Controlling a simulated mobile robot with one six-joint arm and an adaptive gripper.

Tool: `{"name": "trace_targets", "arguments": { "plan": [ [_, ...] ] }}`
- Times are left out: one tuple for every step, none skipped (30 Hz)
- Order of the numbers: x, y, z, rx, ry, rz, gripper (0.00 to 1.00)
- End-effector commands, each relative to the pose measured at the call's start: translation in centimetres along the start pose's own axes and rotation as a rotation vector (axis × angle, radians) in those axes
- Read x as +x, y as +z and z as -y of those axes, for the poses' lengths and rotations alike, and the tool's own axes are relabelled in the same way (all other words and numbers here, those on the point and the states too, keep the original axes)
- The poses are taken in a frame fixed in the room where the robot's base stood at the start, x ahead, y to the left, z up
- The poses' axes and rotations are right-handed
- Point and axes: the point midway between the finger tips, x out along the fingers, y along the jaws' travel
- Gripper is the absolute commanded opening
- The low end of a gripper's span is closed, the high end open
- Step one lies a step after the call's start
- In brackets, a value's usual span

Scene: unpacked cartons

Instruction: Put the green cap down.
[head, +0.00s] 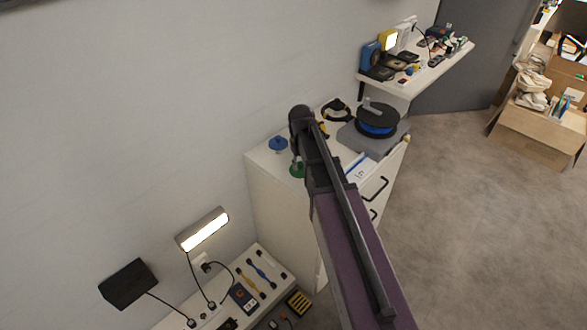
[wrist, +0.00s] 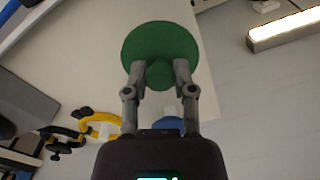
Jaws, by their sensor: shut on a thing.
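The green cap, a round disc with a small knob, fills the upper middle of the wrist view (wrist: 160,38). My gripper (wrist: 160,73) is shut on its knob, one finger on each side. In the head view the green cap (head: 297,170) shows partly behind my arm, at the near left part of the white cabinet's top (head: 262,157). I cannot tell whether its disc touches the top. A blue cap (head: 278,144) stands on the cabinet just behind and left of it. It shows partly behind my gripper in the wrist view (wrist: 168,123).
A grey box (head: 362,140) with a black and blue spool (head: 377,120) stands farther right on the cabinet. Yellow and black clamps (wrist: 98,122) lie near the wall. A wall shelf (head: 425,68) holds several items. A lit lamp (head: 203,229) is at the lower left.

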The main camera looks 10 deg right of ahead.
Motion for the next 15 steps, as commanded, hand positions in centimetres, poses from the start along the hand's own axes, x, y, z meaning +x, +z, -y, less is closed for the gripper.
{"name": "trace_targets", "arguments": {
  "plan": [
    [0.11, -0.85, 0.19, -0.001, 0.0, 0.0, 0.05],
    [0.13, -1.09, 0.27, 0.0, 0.0, 0.0, 0.05],
    [0.15, -1.34, 0.36, 0.0, 0.0, 0.0, 0.05],
    [0.16, -1.47, 0.41, 0.0, 0.0, 0.0, 0.05],
    [0.16, -1.56, 0.44, 0.001, 0.0, 0.0, 0.05],
    [0.17, -1.63, 0.47, 0.001, 0.0, 0.0, 0.05],
    [0.16, -1.65, 0.48, 0.001, 0.0, 0.0, 0.05],
    [0.16, -1.64, 0.49, 0.001, 0.0, 0.0, 0.05],
    [0.16, -1.62, 0.49, 0.001, 0.0, 0.0, 0.05],
    [0.15, -1.61, 0.49, 0.001, 0.0, 0.0, 0.05],
    [0.15, -1.6, 0.48, 0.001, 0.0, 0.0, 0.05],
    [0.15, -1.59, 0.47, 0.001, 0.0, 0.0, 0.05],
    [0.15, -1.59, 0.47, 0.001, 0.0, 0.0, 0.05],
    [0.15, -1.58, 0.46, 0.001, 0.0, 0.0, 0.05],
    [0.15, -1.59, 0.46, 0.001, 0.0, 0.0, 0.05]
  ]
}}
